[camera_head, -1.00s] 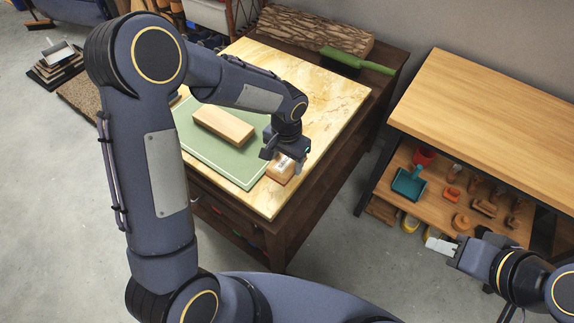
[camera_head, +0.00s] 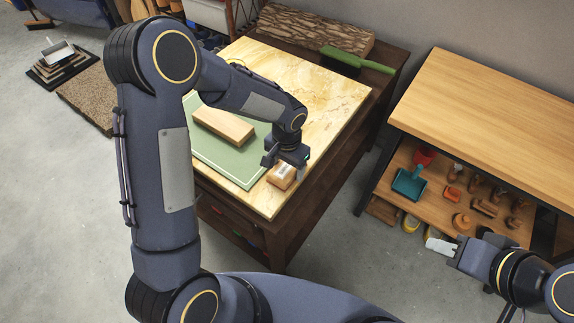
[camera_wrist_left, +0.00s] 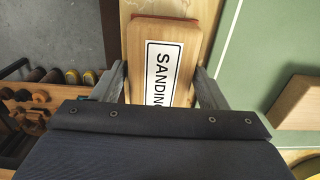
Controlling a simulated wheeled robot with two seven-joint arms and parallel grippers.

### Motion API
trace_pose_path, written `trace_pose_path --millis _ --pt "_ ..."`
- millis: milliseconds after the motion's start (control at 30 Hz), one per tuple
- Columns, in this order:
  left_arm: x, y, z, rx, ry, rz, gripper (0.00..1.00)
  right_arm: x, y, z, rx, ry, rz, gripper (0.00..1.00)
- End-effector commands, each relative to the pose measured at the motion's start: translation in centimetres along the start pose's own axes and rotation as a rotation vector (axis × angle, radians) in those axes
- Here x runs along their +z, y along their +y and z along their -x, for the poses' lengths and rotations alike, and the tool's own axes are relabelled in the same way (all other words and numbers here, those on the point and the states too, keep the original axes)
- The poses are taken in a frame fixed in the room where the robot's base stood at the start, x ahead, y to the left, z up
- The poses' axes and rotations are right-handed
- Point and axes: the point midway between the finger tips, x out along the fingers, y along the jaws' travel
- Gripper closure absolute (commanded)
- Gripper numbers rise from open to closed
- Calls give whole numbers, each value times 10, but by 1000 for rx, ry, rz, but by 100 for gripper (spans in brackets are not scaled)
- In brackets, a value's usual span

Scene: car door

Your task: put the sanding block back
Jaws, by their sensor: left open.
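The sanding block (camera_head: 283,177) is a small wooden block with a white label, on the marble-like worktop (camera_head: 335,95) near its front right corner, beside the green mat (camera_head: 243,175). In the left wrist view the block (camera_wrist_left: 190,35) shows its "SANDING" label and a thin reddish far edge; its near end is hidden by my gripper. My left gripper (camera_head: 284,165) is open over the block. Its fingers (camera_wrist_left: 160,85) show on either side of the block; contact is not clear. My right gripper (camera_head: 440,246) is at the lower right, away from the worktop; its jaw state is unclear.
A larger wooden block (camera_head: 223,126) lies on the green mat. A green-handled brush (camera_head: 357,61) and a bark-covered slab (camera_head: 315,28) are at the back. A wooden bench (camera_head: 490,100) with a shelf of small tools stands at the right, across a floor gap.

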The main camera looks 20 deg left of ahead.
Motion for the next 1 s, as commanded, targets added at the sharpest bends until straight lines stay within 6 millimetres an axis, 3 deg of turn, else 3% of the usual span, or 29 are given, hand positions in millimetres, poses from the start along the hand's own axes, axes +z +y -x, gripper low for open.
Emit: trace_pose_path --millis 167,400,600,1000 --pt "-1 0 21 -1 5 0 33 -2 -2 4 0 0 0 64" --pt "-1 0 74 -1 6 0 33 -3 -3 6 0 0 0 64" --pt "-1 0 108 0 4 0 33 -4 -4 8 0 0 0 64" --pt "9 -5 133 11 18 21 33 -4 -4 9 0 0 0 64"
